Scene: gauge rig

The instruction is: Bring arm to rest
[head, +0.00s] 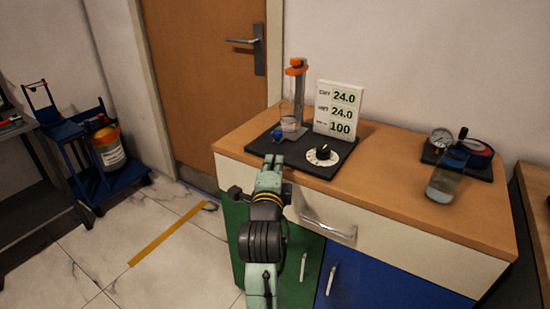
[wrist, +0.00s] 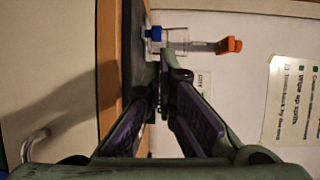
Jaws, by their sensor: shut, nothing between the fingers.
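My gripper (head: 273,160) is at the end of my raised green arm, in front of the cabinet's front edge. It points at the black rig base (head: 322,168) on the wooden top. In the wrist view my gripper's fingers (wrist: 162,92) come together, shut with nothing between them. A clear cylinder with an orange clamp (head: 297,68) stands on the base beyond my gripper. It also shows beyond the fingertips in the wrist view, with its blue knob (wrist: 154,33) and orange end (wrist: 230,45). I cannot tell the exact gap between my fingertips and the base.
A clear bottle (head: 447,180) and a gauge (head: 441,138) stand at the cabinet's right. A blue cart (head: 97,185) is far left.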

